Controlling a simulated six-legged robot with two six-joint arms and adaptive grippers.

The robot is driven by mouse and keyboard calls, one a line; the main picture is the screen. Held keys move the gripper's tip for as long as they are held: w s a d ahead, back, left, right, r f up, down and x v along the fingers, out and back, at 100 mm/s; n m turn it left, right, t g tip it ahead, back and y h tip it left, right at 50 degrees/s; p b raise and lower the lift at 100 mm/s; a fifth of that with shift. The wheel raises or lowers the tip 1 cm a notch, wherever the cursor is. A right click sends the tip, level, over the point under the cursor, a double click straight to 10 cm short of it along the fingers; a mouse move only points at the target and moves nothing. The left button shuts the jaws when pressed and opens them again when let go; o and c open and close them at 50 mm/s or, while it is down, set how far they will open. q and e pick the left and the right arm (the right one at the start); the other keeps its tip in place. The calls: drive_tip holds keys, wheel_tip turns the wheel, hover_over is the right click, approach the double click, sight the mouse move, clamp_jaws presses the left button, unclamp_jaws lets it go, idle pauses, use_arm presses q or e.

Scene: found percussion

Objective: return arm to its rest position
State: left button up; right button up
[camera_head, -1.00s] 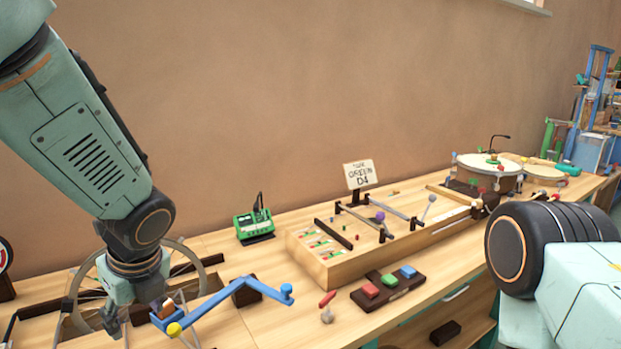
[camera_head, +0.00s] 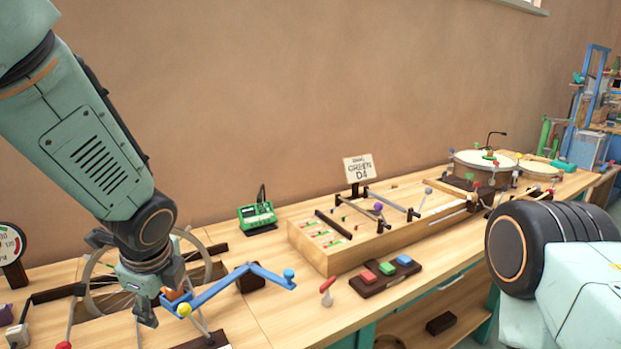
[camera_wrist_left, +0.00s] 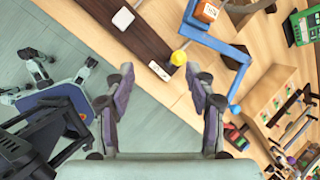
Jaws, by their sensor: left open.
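My left gripper (camera_head: 146,308) hangs at the lower left in the head view, fingers pointing down, in front of the spoked wheel. In the left wrist view its two fingers (camera_wrist_left: 160,82) are spread apart with nothing between them. A blue crank arm (camera_head: 229,281) with a yellow knob (camera_head: 184,310) is just to its right in the head view. The crank (camera_wrist_left: 215,42) and yellow knob (camera_wrist_left: 178,58) lie beyond the fingertips in the wrist view, apart from them. My right arm shows only a dark joint and teal link at the right; its gripper is out of view.
The wooden bench (camera_head: 285,312) runs along the wall. It carries a green device (camera_head: 257,217), a wooden box with rods (camera_head: 325,262), a sign (camera_head: 359,168), a pad with coloured blocks (camera_head: 386,276) and a drum (camera_head: 487,162). A dial (camera_head: 12,243) stands at the far left.

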use_arm(q)
drive_tip(key=s+d+f+n+h, duration=0.2)
drive_tip(key=s+f+n, duration=0.3)
drive_tip(key=f+n, duration=0.35)
drive_tip(key=s+d+f+n+h, duration=0.15)
drive_tip(key=s+f+n, duration=0.25)
drive_tip(key=f+n, duration=0.45)
drive_tip(key=s+f+n+g, duration=0.1)
drive_tip(key=s+f, duration=0.3)
drive_tip(key=s, duration=0.3)
drive_tip(key=s+a+f+n+g, duration=0.1)
drive_tip(key=s+f, duration=0.3)
drive_tip(key=s, duration=0.4)
drive_tip(key=s+f+n+g+y, duration=0.1)
drive_tip(key=s+f+g, duration=0.1)
drive_tip(key=s, duration=0.5)
drive_tip(key=shift+s+a+f, duration=0.2)
drive_tip(key=shift+s+f, duration=0.2)
drive_tip(key=shift+f, duration=0.5)
drive_tip(key=shift+w, duration=0.1)
